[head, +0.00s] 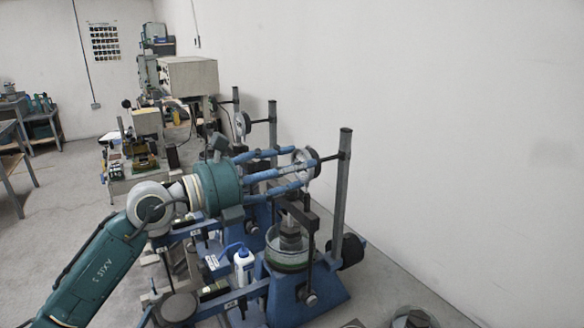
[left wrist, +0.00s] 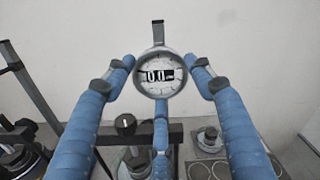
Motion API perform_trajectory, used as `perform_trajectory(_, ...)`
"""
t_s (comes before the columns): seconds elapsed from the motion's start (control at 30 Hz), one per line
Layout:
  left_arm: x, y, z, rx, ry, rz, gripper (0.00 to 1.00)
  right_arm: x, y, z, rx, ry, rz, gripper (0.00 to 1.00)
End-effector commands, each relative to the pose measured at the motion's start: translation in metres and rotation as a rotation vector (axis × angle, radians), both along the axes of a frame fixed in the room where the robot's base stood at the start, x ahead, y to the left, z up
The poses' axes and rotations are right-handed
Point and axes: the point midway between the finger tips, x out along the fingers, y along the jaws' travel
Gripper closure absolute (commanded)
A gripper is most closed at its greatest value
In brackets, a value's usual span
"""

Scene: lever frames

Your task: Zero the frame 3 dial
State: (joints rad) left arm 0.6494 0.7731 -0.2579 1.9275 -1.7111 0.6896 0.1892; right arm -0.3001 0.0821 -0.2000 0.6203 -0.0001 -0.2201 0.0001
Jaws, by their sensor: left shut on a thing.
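A round dial gauge (head: 303,160) sits on a rod from the upright post of the nearest blue lever frame (head: 306,284). My left gripper (head: 296,168), with blue-wrapped fingers, is closed around the dial's rim, a fingertip at each side and one finger below. I cannot read a frame number on it. My right gripper is not in view.
More lever frames with posts and dials (head: 242,123) stand in a row behind. A white bottle with a blue top (head: 244,266) and a glass dish (head: 287,254) are close under my arm. A plain wall (head: 450,120) is on the right.

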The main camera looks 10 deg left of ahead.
Motion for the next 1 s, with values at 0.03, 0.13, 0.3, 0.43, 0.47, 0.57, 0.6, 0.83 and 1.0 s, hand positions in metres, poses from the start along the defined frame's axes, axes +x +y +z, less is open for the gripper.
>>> perform_trajectory(0.03, -0.001, -0.003, -0.008, 0.008, 0.015, -0.006, 0.72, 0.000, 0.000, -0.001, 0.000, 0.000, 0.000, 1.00)
perform_trajectory(0.13, -0.001, -0.003, -0.008, 0.008, 0.016, -0.006, 0.30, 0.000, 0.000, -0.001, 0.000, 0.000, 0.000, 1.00)
perform_trajectory(0.3, 0.000, -0.002, -0.005, 0.006, 0.009, -0.004, 0.27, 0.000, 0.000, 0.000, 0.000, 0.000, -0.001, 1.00)
perform_trajectory(0.43, -0.001, -0.001, -0.004, 0.005, 0.006, -0.003, 0.27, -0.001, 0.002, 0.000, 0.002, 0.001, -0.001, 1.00)
perform_trajectory(0.47, -0.001, 0.000, -0.003, 0.005, 0.006, -0.003, 0.27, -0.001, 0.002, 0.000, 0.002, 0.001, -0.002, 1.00)
perform_trajectory(0.57, -0.005, 0.005, -0.003, 0.006, 0.005, -0.001, 0.27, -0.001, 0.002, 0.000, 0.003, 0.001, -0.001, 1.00)
perform_trajectory(0.6, -0.008, 0.008, -0.004, 0.007, 0.006, 0.000, 0.27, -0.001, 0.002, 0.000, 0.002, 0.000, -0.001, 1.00)
perform_trajectory(0.83, -0.042, 0.042, -0.006, 0.009, 0.012, 0.000, 0.27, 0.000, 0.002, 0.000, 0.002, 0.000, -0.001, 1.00)
perform_trajectory(1.0, -0.064, 0.063, -0.006, 0.007, 0.011, -0.001, 0.27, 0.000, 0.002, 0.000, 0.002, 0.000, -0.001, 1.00)
